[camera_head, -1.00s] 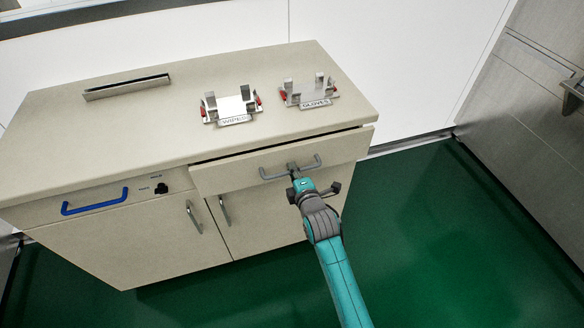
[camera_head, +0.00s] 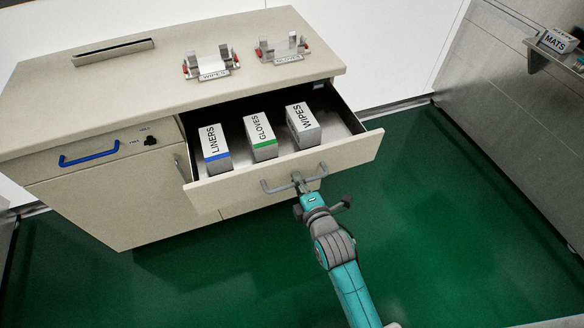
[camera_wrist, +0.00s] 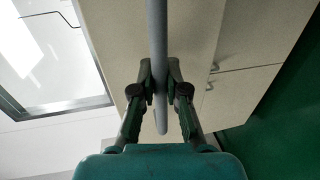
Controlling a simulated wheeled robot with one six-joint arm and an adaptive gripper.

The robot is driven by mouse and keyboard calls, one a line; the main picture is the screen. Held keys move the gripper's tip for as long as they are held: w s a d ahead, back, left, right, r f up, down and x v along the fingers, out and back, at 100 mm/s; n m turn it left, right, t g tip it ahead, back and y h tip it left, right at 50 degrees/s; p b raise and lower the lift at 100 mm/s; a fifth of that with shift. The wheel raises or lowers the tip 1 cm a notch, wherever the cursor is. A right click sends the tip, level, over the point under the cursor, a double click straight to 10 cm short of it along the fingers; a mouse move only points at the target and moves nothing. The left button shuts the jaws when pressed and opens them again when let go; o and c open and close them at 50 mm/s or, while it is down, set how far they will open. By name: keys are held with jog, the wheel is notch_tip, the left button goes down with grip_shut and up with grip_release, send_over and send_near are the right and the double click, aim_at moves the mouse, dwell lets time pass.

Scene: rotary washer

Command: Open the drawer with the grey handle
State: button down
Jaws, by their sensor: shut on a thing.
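The drawer (camera_head: 345,156) with the grey handle (camera_head: 272,188) stands well out from the cabinet, on the right of the blue-handled front. My gripper (camera_head: 299,184) is shut on the middle of the grey handle. In the wrist view, the fingers of my gripper (camera_wrist: 160,84) close from both sides on the handle bar (camera_wrist: 158,40). Inside the drawer are a LINERS box (camera_head: 214,147) with a blue stripe, a GLOVES box (camera_head: 261,137) with a green stripe and a WIPES box (camera_head: 303,126).
A blue handle (camera_head: 92,155) is on the left front. Two metal holders, WIPES (camera_head: 211,66) and GLOVES (camera_head: 281,50), stand on the countertop (camera_head: 150,90). A MATS box (camera_head: 557,41) sits on a wall shelf at right. The green floor (camera_head: 460,240) is clear.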

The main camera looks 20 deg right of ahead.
jog(key=shift+f+v, duration=0.25)
jog(key=shift+v, duration=0.85)
jog(key=shift+f+v, duration=0.2)
jog(key=shift+v, duration=0.9)
jog(key=shift+s, duration=0.1)
jog(key=c, duration=1.2)
grip_release()
jog(key=v, duration=1.2)
jog(key=shift+f, duration=0.1)
jog(key=shift+s, duration=0.1)
jog(key=s+r+m, duration=0.1)
jog(key=s+m, duration=0.5)
jog(key=s, duration=0.2)
jog(key=s+r+m, duration=0.1)
jog(key=s+m, duration=0.5)
jog(key=s, duration=0.2)
jog(key=s+r+m, duration=0.1)
jog(key=s+m, duration=0.5)
jog(key=s, duration=0.2)
jog(key=shift+d+r+g, duration=0.15)
jog(key=shift+g, duration=0.25)
